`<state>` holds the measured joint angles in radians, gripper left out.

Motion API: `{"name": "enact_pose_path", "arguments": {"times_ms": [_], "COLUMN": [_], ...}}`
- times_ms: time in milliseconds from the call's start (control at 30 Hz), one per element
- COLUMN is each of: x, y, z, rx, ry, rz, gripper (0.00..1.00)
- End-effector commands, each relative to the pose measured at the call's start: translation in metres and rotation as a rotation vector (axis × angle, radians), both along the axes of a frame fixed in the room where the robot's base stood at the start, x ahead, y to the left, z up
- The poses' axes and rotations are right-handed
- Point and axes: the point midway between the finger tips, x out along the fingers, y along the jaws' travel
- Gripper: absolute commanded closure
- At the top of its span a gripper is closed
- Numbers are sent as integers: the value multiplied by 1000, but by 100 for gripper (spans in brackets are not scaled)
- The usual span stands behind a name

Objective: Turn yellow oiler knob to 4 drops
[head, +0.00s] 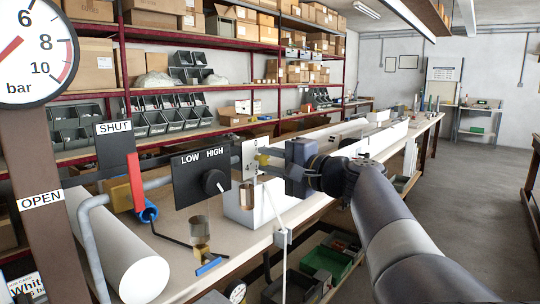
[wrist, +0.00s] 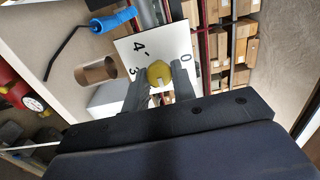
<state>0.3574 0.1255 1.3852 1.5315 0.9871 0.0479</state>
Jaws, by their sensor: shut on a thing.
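The yellow oiler knob (wrist: 158,73) sits in front of a white dial plate (wrist: 133,46) marked 4, 3 and 0; other marks are hidden. My gripper (wrist: 160,80) has one finger on each side of the knob and is shut on it. A small pale mark shows on the knob's lower side in the wrist view, but I cannot tell its exact setting.
A black LOW/HIGH panel with a knob (head: 213,182), a red lever (head: 135,182) and a pressure gauge (head: 34,50) stand left. A clear brownish cup (head: 199,228) and blue handle (head: 209,266) are below. The bench (head: 165,232) lies underneath; shelves stand behind.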

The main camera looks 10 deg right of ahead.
Motion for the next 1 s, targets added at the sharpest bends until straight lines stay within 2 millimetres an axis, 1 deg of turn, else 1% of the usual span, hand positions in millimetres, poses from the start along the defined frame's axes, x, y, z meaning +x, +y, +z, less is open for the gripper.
{"name": "enact_pose_path", "arguments": {"times_ms": [1000], "x": [0], "y": [1], "z": [1], "rx": [782], "ry": [572], "rz": [-2], "gripper": [98]}}
